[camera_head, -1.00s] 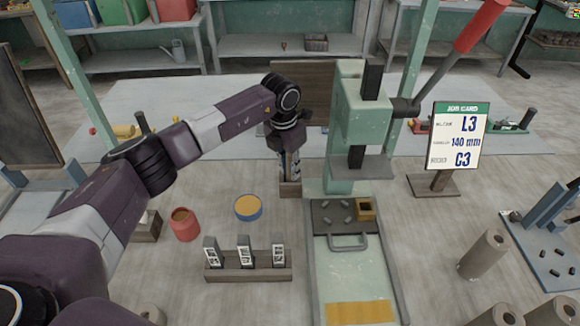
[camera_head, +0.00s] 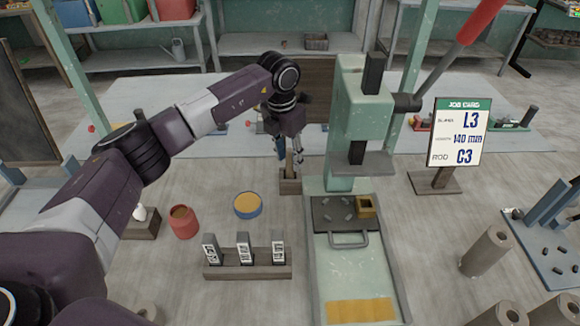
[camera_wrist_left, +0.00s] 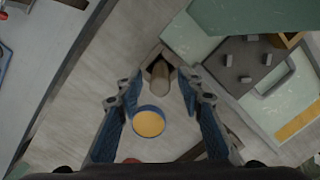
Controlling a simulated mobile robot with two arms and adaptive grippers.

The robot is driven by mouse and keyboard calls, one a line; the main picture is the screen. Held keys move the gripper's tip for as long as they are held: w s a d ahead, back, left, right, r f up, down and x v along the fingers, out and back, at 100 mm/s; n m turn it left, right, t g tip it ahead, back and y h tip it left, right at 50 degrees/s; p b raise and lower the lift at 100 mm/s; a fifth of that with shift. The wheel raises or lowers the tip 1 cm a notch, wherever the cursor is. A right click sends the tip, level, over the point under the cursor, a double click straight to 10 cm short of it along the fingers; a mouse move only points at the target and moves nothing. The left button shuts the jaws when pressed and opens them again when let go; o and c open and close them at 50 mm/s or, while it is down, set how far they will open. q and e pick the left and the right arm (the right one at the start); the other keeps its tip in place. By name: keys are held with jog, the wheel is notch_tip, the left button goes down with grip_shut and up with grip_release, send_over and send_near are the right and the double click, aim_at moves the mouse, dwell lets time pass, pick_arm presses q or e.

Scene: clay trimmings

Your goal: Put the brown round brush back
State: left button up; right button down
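A brown round piece, which looks like the brush, stands in a small wooden holder. It shows between my fingers in the left wrist view (camera_wrist_left: 159,82) and as a thin brown upright in the head view (camera_head: 290,164). The wooden holder (camera_head: 290,186) stands just left of the green press. My left gripper (camera_head: 290,156) is above the holder, pointing down, with its fingers spread to either side of the brown piece. In the left wrist view the fingers (camera_wrist_left: 163,110) are wide apart, with gaps to the piece. My right gripper is not in view.
The green press (camera_head: 360,110) and its tray (camera_head: 322,280) stand close on the right. A blue-rimmed yellow round tub (camera_head: 248,206), a red jar (camera_head: 184,222) and a rack with three labelled blocks (camera_head: 247,271) are in front. A job card (camera_head: 458,135) stands at right.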

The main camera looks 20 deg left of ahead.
pick_arm(q)
notch_tip(320, 180, up, 8)
jog(key=s+b, duration=0.1)
jog(key=shift+a+r+b, duration=0.15)
jog(key=shift+a+b, duration=0.05)
jog(key=shift+b, duration=0.2)
jog(key=shift+c, duration=1.2)
